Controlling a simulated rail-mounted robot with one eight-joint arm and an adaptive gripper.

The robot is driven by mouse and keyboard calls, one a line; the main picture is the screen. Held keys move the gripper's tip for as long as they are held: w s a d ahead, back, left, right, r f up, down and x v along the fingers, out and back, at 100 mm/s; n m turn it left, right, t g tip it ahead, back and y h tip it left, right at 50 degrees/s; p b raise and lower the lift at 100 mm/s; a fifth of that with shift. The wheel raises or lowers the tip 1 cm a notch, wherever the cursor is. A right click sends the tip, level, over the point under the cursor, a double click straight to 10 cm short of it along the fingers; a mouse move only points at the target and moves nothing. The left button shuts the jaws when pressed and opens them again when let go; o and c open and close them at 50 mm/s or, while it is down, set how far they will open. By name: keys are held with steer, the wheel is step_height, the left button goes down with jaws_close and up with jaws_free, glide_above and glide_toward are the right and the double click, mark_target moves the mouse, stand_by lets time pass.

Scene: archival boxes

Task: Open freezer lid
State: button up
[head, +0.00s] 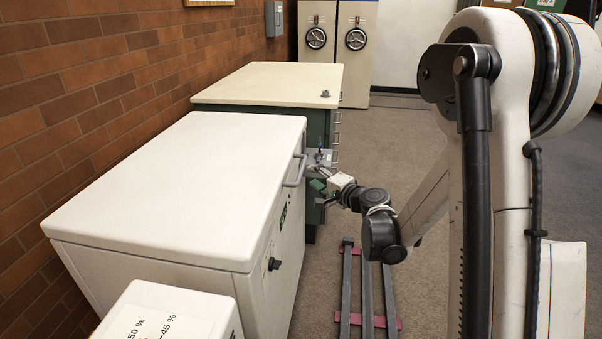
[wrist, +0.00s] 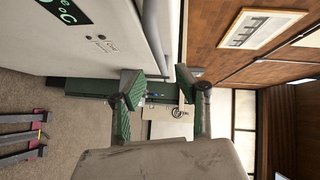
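The white chest freezer (head: 280,254) stands against the brick wall in the head view, with its white lid (head: 180,170) down and closed. A grey bar handle (head: 297,172) sits at the lid's right edge; a grey bar, likely this handle, also shows at the top of the wrist view (wrist: 153,30). My gripper (head: 318,182) is beside the handle. In the wrist view my gripper (wrist: 163,84) is open, with its green-padded fingers apart and nothing held. The bar lines up with the gap between the fingers, but I cannot tell whether it is inside it.
A green cabinet with a cream top (head: 270,82) stands behind the freezer. A white box with a label (head: 165,318) is in front of it. Dark rails with pink ends (head: 367,300) lie on the floor right of the freezer. Open carpet (head: 390,140) extends beyond.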

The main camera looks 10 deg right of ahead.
mark_target(301, 167)
steer(key=b+x, duration=0.1)
steer(key=x, duration=0.6)
steer(key=shift+w+a, duration=0.15)
steer(key=shift+w, duration=0.05)
jaws_close()
